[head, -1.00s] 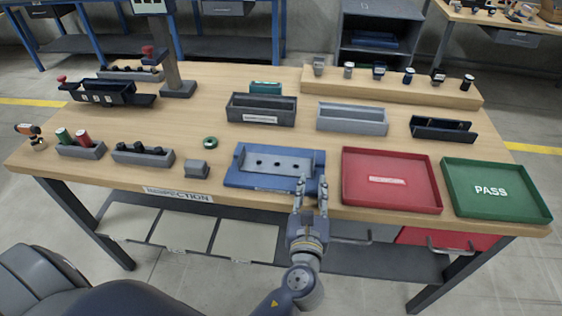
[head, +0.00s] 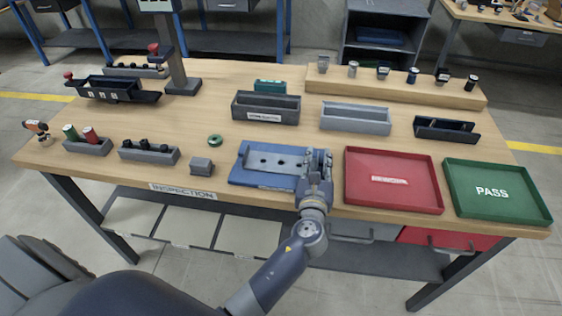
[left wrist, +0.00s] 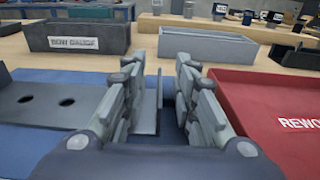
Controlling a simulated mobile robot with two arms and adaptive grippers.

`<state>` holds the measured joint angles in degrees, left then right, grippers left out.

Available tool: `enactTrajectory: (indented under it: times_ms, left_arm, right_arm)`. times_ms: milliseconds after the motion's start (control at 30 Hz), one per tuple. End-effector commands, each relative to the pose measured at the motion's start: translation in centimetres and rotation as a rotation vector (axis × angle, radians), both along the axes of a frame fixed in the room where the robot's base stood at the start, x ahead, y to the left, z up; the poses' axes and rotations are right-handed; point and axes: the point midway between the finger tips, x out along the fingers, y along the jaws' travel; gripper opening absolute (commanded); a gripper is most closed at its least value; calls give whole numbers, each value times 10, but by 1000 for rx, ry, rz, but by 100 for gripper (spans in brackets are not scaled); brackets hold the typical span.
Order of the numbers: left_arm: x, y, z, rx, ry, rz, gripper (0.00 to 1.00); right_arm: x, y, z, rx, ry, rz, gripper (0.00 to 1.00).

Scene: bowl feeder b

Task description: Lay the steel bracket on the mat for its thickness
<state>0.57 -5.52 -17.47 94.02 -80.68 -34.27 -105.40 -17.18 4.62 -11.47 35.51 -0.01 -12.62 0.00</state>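The steel bracket (head: 265,161) is a grey plate with dark holes on the blue mat (head: 238,174) at the table's front middle. In the left wrist view its holed plate (left wrist: 66,88) shows at left, and an upright grey flange (left wrist: 151,108) stands between my fingers. My left gripper (head: 318,158) is at the bracket's right end and hides part of it in the head view. Its fingers (left wrist: 160,85) are apart, one on each side of the flange. I cannot tell whether either finger touches it. My right gripper is not in view.
The red rework tray (head: 393,180) lies just right of the gripper, with the green pass tray (head: 495,192) beyond. A dark bin (head: 265,109) and a grey bin (head: 355,119) stand behind. A small grey block (head: 201,166) sits left of the mat.

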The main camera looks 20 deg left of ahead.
Motion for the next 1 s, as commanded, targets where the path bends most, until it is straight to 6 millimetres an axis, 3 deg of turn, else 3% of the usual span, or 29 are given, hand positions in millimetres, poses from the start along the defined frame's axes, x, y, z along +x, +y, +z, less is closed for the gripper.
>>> enactTrajectory:
  times_ms: [67, 167, 667, 1000]
  left_arm:
    - [0, 0, 0, 0, 0, 0, 22]
    - [0, 0, 0, 0, 0, 0, 0]
    - [0, 0, 5, 2, -4, -1, 0]
    - [0, 0, 42, 1, -7, -1, 0]
  right_arm:
    - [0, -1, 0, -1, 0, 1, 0]
    - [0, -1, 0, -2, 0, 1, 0]
    - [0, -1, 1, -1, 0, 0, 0]
    - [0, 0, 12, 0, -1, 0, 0]
